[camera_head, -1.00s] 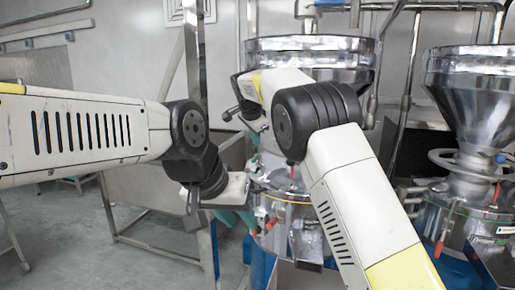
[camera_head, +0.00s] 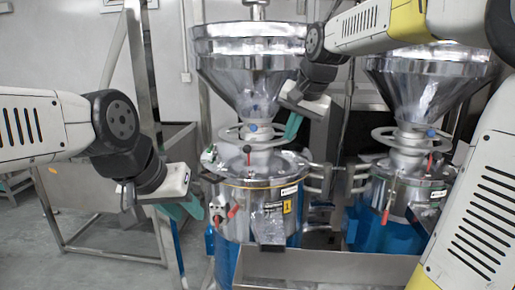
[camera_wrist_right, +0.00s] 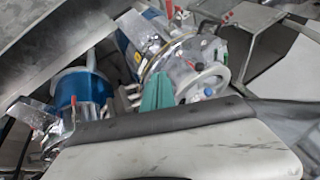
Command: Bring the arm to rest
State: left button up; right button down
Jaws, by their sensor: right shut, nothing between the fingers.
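My left arm comes in from the left in the head view. Its gripper (camera_head: 182,207) has teal fingers pointing right and down beside the front grinder (camera_head: 270,205); I cannot tell whether they are apart. My right arm reaches in from the upper right. Its gripper (camera_head: 292,126) hangs with teal fingers pointing down, in front of the right side of the front grinder's steel hopper (camera_head: 250,75). It is shut and empty. In the right wrist view its teal fingers (camera_wrist_right: 157,90) are together, with the grinders beyond them.
A second grinder (camera_head: 405,195) with its own hopper (camera_head: 430,85) stands to the right, partly behind my right arm. A steel trough (camera_head: 330,265) lies at the front. A metal frame (camera_head: 105,250) stands at the left. Grey floor (camera_head: 75,225) is open at the lower left.

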jog(key=s+d+f+n, duration=0.2)
jog(key=s+d+f, duration=0.1)
jog(key=s, duration=0.8)
jog(key=s+d+f+n, duration=0.2)
jog(key=s+f, duration=0.4)
jog(key=s, duration=0.5)
jog(key=shift+d+f+n, duration=0.25)
jog(key=shift+d+n, duration=0.05)
jog(key=shift+d, duration=0.1)
